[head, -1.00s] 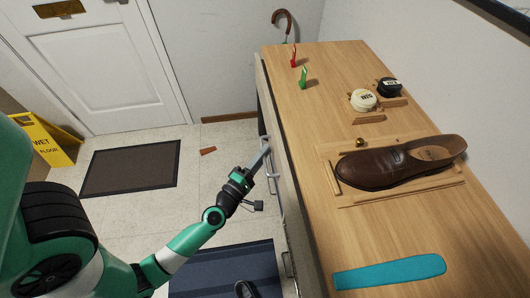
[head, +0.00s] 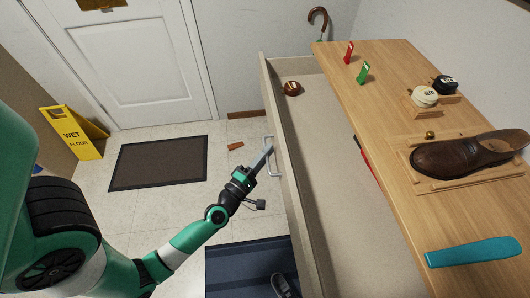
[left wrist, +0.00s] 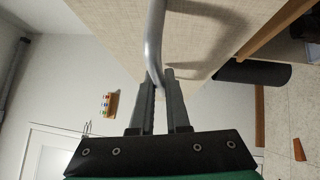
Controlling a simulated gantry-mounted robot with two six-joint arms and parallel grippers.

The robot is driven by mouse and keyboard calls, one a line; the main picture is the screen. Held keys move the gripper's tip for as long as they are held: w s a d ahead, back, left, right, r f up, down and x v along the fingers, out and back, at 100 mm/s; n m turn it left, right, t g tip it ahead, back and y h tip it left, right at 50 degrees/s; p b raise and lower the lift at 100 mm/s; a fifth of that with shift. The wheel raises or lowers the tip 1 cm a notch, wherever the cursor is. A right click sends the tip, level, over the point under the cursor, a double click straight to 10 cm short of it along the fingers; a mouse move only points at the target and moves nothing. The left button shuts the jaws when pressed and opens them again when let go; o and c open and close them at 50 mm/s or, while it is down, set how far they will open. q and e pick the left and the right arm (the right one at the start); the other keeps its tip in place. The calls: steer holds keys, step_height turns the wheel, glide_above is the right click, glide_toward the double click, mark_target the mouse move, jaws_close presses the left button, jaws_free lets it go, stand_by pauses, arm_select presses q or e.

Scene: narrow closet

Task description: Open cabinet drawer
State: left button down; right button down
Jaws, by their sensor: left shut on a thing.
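The cabinet (head: 400,185) has a wooden top, and its top drawer (head: 335,165) stands pulled far out to the left, showing a pale interior. The drawer front carries a silver bar handle (head: 269,165), which also shows in the left wrist view (left wrist: 154,42). My left gripper (head: 267,152) is shut on this handle; in the left wrist view its fingers (left wrist: 160,82) close around the bar. My right gripper is in neither view.
A brown round object (head: 292,88) lies in the drawer's far end. On the cabinet top are a brown shoe (head: 465,154), a teal shoehorn (head: 472,252) and small items. A yellow wet-floor sign (head: 73,133) and dark mat (head: 158,163) are on the floor.

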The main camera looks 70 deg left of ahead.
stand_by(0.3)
arm_select(q)
steer(key=c, duration=0.9)
jaws_free()
steer(key=v, duration=1.1)
steer(key=shift+s+d, duration=0.2)
steer(key=shift+s, duration=0.05)
